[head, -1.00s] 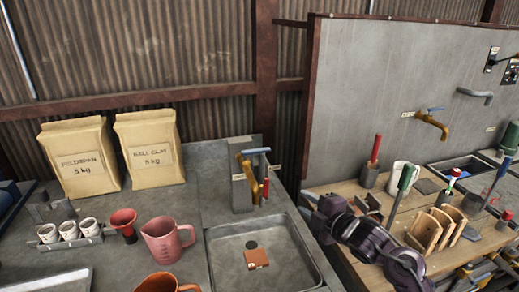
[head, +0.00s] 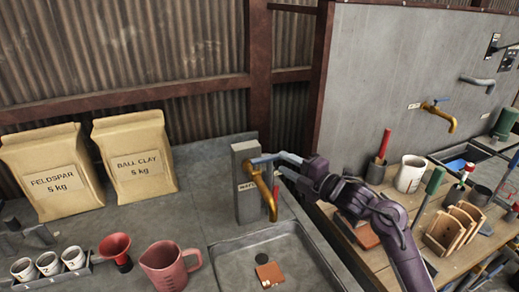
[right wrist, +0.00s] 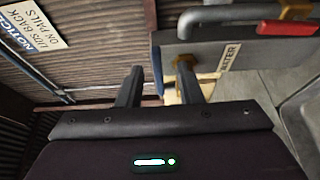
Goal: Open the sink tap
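The sink tap (head: 264,188) has a brass spout on a grey post (head: 247,203), with a red part low by the spout. Its blue lever (head: 262,158) sits on top and points right, towards my right gripper (head: 285,160). The right fingers are at or very near the lever's end; contact cannot be told. In the right wrist view the fingers (right wrist: 158,88) stand apart, with a narrow blue strip, probably the lever, between them in the picture. The post with its WATER label (right wrist: 228,57) is just to the right. My left gripper is not in view.
The sink basin (head: 232,250) lies below the tap with a small brown piece in it. A pink jug (head: 168,265), a red funnel (head: 116,248) and two clay bags stand left. A wooden bench (head: 405,212) with tools and a second brass tap (head: 440,115) are right.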

